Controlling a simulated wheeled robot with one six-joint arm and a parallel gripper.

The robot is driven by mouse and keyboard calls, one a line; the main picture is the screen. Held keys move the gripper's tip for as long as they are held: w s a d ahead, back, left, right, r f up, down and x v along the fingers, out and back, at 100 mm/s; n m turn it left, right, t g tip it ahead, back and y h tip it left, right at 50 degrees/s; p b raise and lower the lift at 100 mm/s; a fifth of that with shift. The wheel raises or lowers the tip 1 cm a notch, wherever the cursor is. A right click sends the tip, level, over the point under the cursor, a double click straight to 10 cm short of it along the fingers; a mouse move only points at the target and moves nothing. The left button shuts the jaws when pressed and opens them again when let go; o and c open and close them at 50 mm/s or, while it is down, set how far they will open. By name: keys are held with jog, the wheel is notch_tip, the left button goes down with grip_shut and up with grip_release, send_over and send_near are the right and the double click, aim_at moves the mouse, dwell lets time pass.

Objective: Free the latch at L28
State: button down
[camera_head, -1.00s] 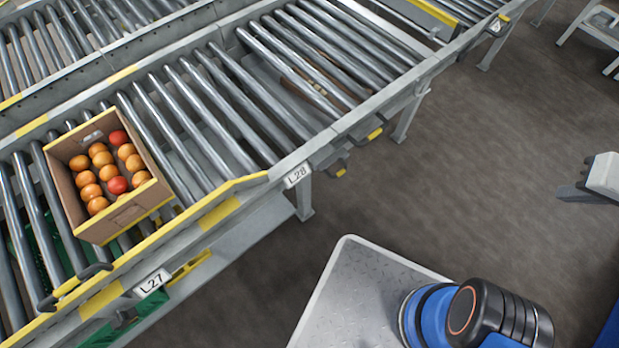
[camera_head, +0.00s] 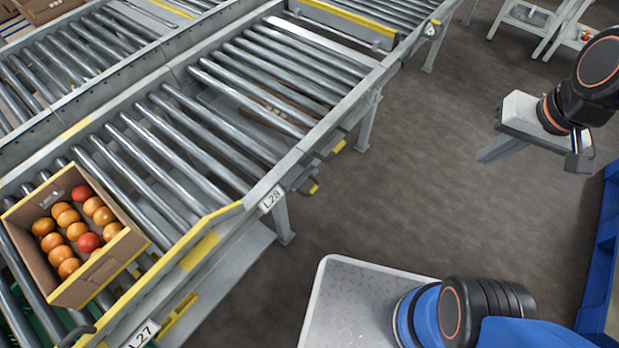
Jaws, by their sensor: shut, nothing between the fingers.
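The white L28 label (camera_head: 271,199) is on the conveyor's near side rail, at the corner where the yellow edge ends. Just right of it, below the rail, a small yellow-tipped part (camera_head: 313,188) sticks out. A second yellow-tipped part (camera_head: 339,146) sits farther along the same rail. Both are small, and I cannot tell which is the latch or how it is set. My gripper (camera_head: 490,155) hangs over the floor at the right, well apart from the rail. Its grey fingers are shut and empty, pointing down-left.
A cardboard box (camera_head: 125,250) of orange and red tomatoes sits on the rollers at left, above the L27 label (camera_head: 140,338). Between rail and gripper the floor (camera_head: 410,190) is clear. A blue structure (camera_head: 597,260) stands at the right edge. A white stand (camera_head: 530,28) is at the back right.

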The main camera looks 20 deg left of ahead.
jog(key=w+a+f+m+g+y, duration=0.1)
jog(key=w+a+f+g, duration=0.2)
jog(key=a, duration=0.5)
jog(key=w+a+f+m+g+y, duration=0.1)
jog(key=w+a+f+g, duration=0.15)
jog(key=a, duration=0.65)
jog(key=a+f+g, duration=0.1)
jog(key=a+f, duration=0.2)
jog(key=a, duration=0.2)
jog(key=a+f+m+g, duration=0.1)
jog(key=a+f+g, duration=0.1)
jog(key=a+f, duration=0.2)
jog(key=a+f+g, duration=0.1)
jog(key=a+f, duration=0.2)
jog(key=a, duration=0.3)
jog(key=shift+a+f+m, duration=0.25)
jog(key=shift+f+m, duration=0.05)
jog(key=shift+m, duration=0.1)
jog(key=shift+s+a+f, duration=0.15)
jog(key=shift+a+f, duration=0.1)
jog(key=shift+a, duration=0.15)
jog(key=x, duration=1)
jog(key=shift+s+d, duration=0.15)
jog(key=shift+d, duration=0.05)
